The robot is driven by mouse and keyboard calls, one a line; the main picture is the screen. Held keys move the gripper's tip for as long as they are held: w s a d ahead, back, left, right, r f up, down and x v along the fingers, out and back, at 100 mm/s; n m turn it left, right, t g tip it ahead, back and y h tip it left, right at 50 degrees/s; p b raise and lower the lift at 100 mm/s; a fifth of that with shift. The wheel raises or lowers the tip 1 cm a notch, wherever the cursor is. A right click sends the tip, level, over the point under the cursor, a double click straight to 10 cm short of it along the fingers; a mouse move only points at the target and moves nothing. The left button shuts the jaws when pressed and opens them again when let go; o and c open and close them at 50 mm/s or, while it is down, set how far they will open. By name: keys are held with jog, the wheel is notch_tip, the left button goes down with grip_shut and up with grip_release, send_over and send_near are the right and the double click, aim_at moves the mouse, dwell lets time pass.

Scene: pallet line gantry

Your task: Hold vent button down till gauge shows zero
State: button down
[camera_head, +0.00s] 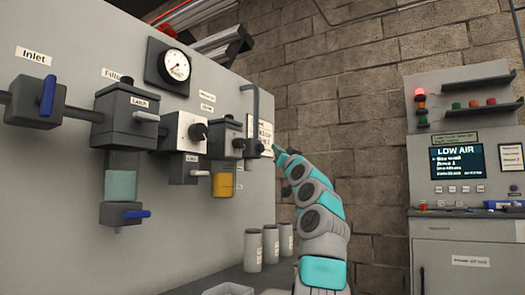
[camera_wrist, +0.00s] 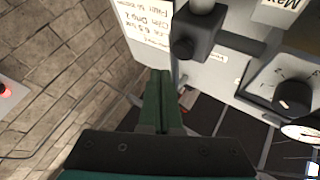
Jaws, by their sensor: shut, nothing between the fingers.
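The round white gauge (camera_head: 175,65) sits on a dark square mount high on the grey panel. It has a red needle, but its reading is too small to tell. My gripper (camera_head: 280,153) is at the panel's right end, by the last dark block (camera_head: 253,148) of the valve row. In the wrist view my gripper (camera_wrist: 163,98) has its green fingers shut together and empty, just below a dark block with a round black knob (camera_wrist: 184,48). I cannot tell whether the fingers touch it. No part is readable as the vent button.
The inlet valve (camera_head: 47,98) has a blue handle. A filter (camera_head: 122,120) with a clear bowl and a regulator (camera_head: 185,130) with a black knob follow. Several grey canisters (camera_head: 253,250) stand below. A control cabinet (camera_head: 460,165) at right shows LOW AIR and a red lamp (camera_head: 420,93).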

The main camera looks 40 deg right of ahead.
jog(key=shift+s+d, duration=0.25)
jog(key=shift+s, duration=0.5)
jog(key=shift+s+d, duration=0.2)
jog(key=shift+s, duration=0.5)
jog(key=shift+r, duration=0.1)
